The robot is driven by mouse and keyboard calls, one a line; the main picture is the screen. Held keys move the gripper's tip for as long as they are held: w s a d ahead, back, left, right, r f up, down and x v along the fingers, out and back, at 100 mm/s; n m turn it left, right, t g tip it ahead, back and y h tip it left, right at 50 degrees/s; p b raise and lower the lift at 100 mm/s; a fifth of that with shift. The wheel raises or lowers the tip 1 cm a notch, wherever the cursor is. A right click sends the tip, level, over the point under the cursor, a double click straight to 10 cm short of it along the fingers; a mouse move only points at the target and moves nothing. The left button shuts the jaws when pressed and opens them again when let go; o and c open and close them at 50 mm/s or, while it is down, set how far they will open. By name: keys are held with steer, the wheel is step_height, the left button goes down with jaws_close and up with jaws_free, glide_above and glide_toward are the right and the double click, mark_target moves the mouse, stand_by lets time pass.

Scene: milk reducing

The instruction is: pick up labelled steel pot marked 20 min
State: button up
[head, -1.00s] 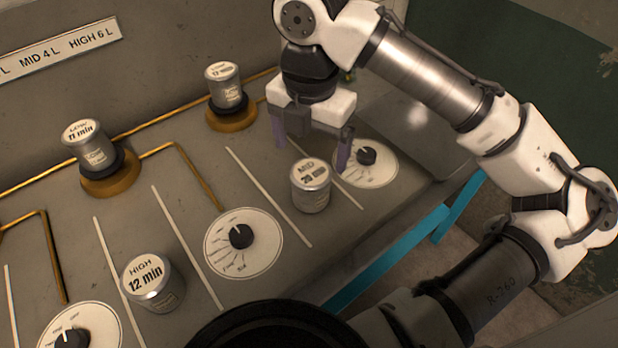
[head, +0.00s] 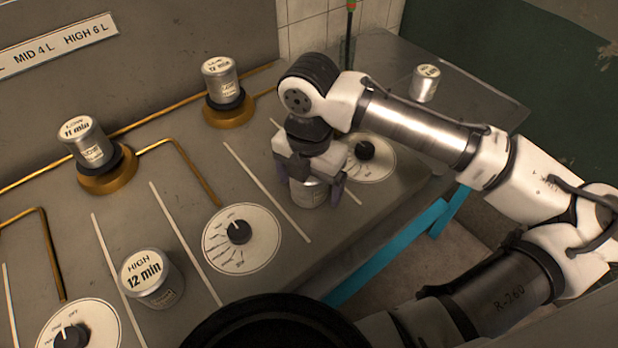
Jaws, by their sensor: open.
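The steel pot marked MID 20 min (head: 308,194) stands upright on the grey worktop between a white line and the right-hand dial. Its labelled lid is now hidden under my gripper; only part of its silver side shows. My gripper (head: 308,190) is open and points down over the pot, with one purple finger to the right of it and the other to the left. I cannot tell whether the fingers touch the pot.
A HIGH 12 min pot (head: 152,278) stands at the front left. Pots on brass burners stand behind: an 11 min pot (head: 88,142) and a 12 min pot (head: 221,82). Another pot (head: 425,83) stands at the back right. Dials (head: 242,238) and (head: 364,155) lie flat nearby.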

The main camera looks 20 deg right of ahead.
steer(key=shift+c, duration=0.5)
steer(key=c, duration=1.1)
steer(key=shift+r, duration=0.1)
